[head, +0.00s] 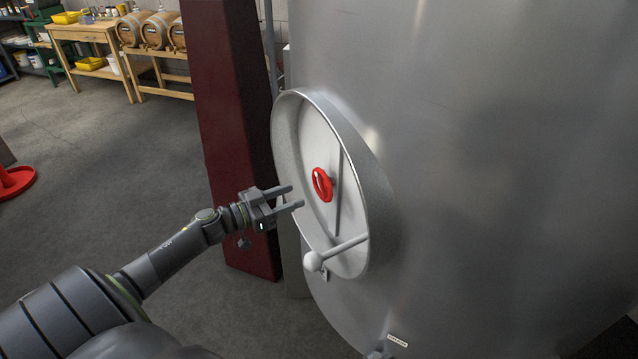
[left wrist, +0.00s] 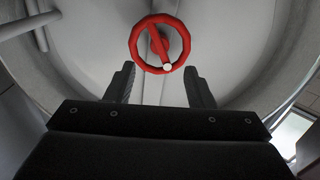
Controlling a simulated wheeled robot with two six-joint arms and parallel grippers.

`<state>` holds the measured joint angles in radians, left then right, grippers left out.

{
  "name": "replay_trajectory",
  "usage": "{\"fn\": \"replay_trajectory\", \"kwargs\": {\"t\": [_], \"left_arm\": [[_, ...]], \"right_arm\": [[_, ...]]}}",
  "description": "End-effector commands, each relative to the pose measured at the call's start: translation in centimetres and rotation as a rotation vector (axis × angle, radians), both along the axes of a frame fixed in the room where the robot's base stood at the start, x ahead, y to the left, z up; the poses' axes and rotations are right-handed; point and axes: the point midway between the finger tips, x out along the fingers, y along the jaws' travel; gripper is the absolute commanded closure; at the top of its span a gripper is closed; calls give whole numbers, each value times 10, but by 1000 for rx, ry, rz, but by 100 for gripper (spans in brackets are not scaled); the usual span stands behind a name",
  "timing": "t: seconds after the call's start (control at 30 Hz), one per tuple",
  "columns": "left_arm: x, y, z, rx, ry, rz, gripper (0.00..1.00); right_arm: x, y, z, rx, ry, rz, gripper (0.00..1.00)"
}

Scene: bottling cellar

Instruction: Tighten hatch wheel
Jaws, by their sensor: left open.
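The red hatch wheel (head: 322,185) sits at the middle of the round hatch (head: 312,142) on the big steel tank. It also shows in the left wrist view (left wrist: 175,31), with a bar across it and a pale spot on its lower rim. My left gripper (head: 297,197) is open and empty, to the left of the wheel and pointing toward it. In the left wrist view its two fingers (left wrist: 159,85) stand apart, with the wheel ahead of them and a gap between. My right gripper is not in view.
A grey lever with a ball end (head: 313,261) sticks out at the hatch's lower edge. A dark red column (head: 232,130) stands behind my left gripper. The steel tank (head: 500,150) fills the right side. Open floor (head: 110,190) lies to the left.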

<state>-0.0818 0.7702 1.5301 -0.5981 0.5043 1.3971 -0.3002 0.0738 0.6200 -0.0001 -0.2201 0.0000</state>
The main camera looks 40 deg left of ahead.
Motion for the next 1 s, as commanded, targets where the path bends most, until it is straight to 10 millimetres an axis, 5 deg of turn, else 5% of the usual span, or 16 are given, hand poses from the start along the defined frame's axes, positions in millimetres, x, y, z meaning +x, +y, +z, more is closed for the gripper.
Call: {"fn": "replay_trajectory", "kwargs": {"t": [0.5,0.9,1.0], "left_arm": [[74,-35,1,-2,-1,0,51],[81,-39,0,0,0,0,51],[80,-38,0,0,0,0,63]], "right_arm": [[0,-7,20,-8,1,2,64],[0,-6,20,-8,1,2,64],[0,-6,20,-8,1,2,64]]}}
